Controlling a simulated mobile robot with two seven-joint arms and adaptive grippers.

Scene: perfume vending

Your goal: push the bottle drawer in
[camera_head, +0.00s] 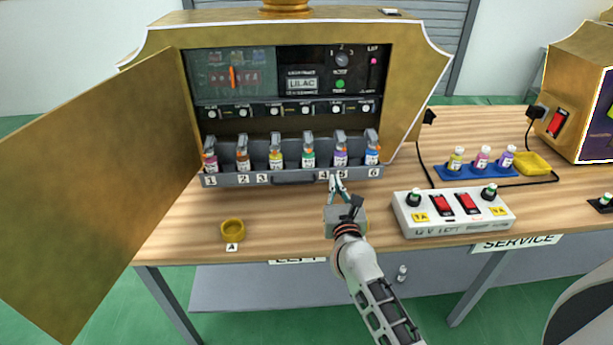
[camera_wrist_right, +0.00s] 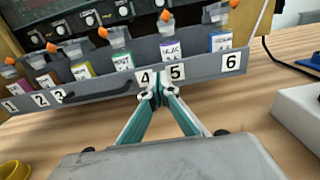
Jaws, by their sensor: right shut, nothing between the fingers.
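The bottle drawer (camera_head: 357,174) is a grey tray sticking out of the front of the gold cabinet (camera_head: 417,70). Its front carries number labels 1 to 6 and a dark handle (camera_head: 293,180). Several small bottles with coloured labels stand in a row in it, such as the yellow-labelled bottle (camera_head: 276,156). My right gripper (camera_head: 335,183) is shut and empty. In the right wrist view its fingertips (camera_wrist_right: 158,91) are at the drawer front (camera_wrist_right: 203,69), by labels 4 and 5; I cannot tell whether they touch it. My left gripper is not in view.
The cabinet's gold door (camera_head: 100,190) stands open at the left. A yellow cup (camera_head: 233,230) sits on the table's front left. A white switch box (camera_head: 452,212) stands right of my right gripper. A blue rack (camera_head: 475,172) with bottles is farther right.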

